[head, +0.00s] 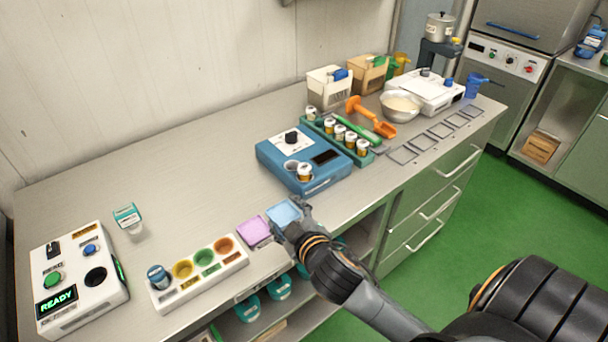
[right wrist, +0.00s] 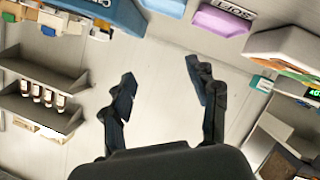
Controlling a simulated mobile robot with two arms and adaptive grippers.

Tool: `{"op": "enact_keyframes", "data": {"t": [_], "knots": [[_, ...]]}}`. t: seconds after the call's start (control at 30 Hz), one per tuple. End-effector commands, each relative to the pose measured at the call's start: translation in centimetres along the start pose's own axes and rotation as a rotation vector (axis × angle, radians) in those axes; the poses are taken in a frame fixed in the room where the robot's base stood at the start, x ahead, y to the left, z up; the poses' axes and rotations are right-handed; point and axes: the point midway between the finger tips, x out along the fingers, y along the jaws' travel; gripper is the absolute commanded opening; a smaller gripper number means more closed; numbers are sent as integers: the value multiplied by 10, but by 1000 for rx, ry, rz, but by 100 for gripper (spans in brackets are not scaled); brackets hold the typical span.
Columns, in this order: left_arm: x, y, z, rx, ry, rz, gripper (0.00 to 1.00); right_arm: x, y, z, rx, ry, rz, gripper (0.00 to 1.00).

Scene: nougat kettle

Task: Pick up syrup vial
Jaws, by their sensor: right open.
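Several small amber vials with white caps stand in a green rack (head: 342,140) at the back right of the counter. One more amber vial (head: 304,172) sits in a well of the blue device (head: 277,158). I cannot read which one is the syrup vial. My right gripper (head: 285,220) is over the counter's front edge, beside the blue tile, apart from all vials. In the right wrist view its fingers (right wrist: 163,78) are spread with nothing between them. My left gripper is not in view.
A pink tile (head: 253,231) and a light blue tile (head: 284,212) lie near the front edge. A white READY box (head: 80,280) stands at the left. A bowl (head: 401,105) and orange scoop (head: 370,116) are at the back right. The counter's left middle is mostly clear.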

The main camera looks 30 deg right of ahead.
Motion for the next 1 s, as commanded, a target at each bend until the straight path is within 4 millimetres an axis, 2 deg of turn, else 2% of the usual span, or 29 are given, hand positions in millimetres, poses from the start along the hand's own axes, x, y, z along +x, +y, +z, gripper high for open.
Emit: {"op": "enact_keyframes", "data": {"t": [0.03,0.13,0.23,0.3,0.4,0.5,0.57,0.63,0.73,0.77,0.87,0.9,1.0], "knots": [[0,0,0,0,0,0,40,8,14,-24,-58,93,43,59],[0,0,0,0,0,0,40,16,36,-80,-200,308,128,59],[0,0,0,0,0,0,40,12,49,-143,-400,559,209,59],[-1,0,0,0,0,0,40,4,49,-182,-569,737,249,59],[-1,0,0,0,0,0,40,-9,37,-220,-835,966,271,59],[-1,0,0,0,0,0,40,-16,18,-233,-1130,1147,246,59],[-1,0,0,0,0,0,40,-15,8,-229,-1318,1230,205,59],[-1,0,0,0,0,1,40,-7,2,-215,-1544,1294,132,59],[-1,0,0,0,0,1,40,12,9,-179,-1864,1313,-25,59],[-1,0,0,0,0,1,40,19,16,-165,-1958,1301,-84,59],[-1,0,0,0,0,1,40,41,55,-118,-2228,1204,-312,59],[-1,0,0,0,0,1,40,48,75,-100,-2314,1145,-406,59],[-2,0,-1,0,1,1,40,56,126,-62,-2459,988,-625,59]]}}
